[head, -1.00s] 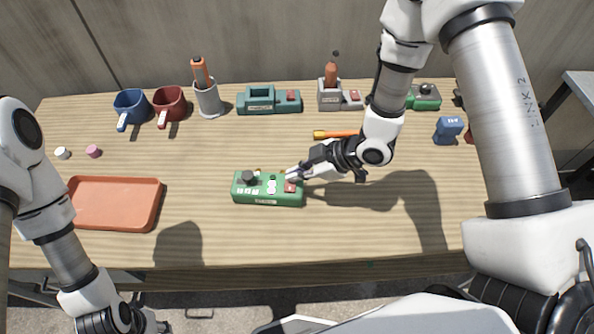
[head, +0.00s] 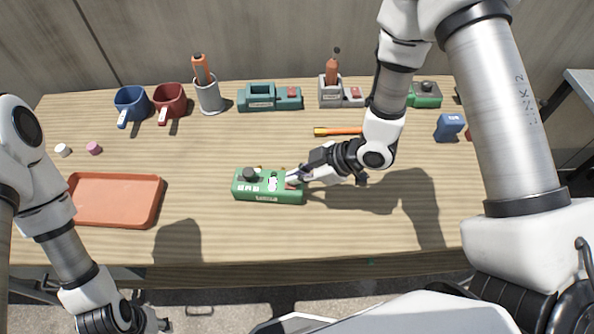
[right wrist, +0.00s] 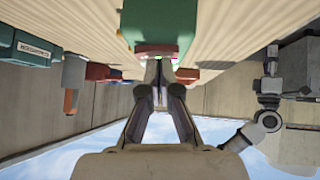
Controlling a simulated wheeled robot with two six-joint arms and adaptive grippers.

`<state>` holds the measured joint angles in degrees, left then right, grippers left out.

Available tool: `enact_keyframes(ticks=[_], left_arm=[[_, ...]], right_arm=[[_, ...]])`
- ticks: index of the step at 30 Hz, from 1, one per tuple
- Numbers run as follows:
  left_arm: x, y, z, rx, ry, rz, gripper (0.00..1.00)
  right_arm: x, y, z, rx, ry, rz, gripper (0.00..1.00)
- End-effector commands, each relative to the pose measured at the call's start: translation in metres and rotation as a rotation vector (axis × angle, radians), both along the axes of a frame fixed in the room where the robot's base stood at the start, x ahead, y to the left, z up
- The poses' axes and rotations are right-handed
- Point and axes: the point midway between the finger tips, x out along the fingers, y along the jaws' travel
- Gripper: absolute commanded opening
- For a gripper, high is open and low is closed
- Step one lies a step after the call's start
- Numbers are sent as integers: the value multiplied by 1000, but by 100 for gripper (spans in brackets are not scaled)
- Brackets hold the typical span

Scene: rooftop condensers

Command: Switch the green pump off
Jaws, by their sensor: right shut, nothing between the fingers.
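A green box (head: 268,198) with a dark knob (head: 249,175), white parts and a red switch sits at the middle of the table; its label is too small to read. My right gripper (head: 291,182) is shut and empty, its fingertips at the red switch and partly covering it. In the right wrist view the green box (right wrist: 160,22) is at the top, with the red switch (right wrist: 157,48) by the fingertips (right wrist: 158,62). I cannot tell whether they touch or how the switch is set. My left gripper (head: 142,322) is low at the bottom left, too unclear to judge.
A second green box (head: 426,100) stands at the back right. A teal box (head: 255,104), a grey box (head: 330,100), mugs (head: 131,103) and a grey cup (head: 209,102) line the back. An orange tray (head: 115,222) lies left. An orange-handled tool (head: 338,131) lies behind my right gripper.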

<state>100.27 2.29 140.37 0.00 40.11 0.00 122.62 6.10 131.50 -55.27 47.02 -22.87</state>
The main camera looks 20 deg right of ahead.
Motion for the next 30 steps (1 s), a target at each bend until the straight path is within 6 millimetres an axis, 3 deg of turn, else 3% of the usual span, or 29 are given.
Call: enact_keyframes(ticks=[8,11,15,18,24,30], left_arm=[[0,0,4,0,0,0,40],[0,0,17,0,0,0,40],[0,0,49,0,0,0,40],[0,0,33,0,-1,0,40],[0,0,33,0,0,0,40],[0,0,34,0,0,0,40]], right_arm=[[1,0,5,0,-2,0,0],[2,1,18,0,-2,-1,0],[5,2,52,0,-2,-4,0],[-2,-13,57,6,-3,-14,0],[-19,-41,91,7,-4,-13,0],[-30,-57,108,3,-1,-8,0]])
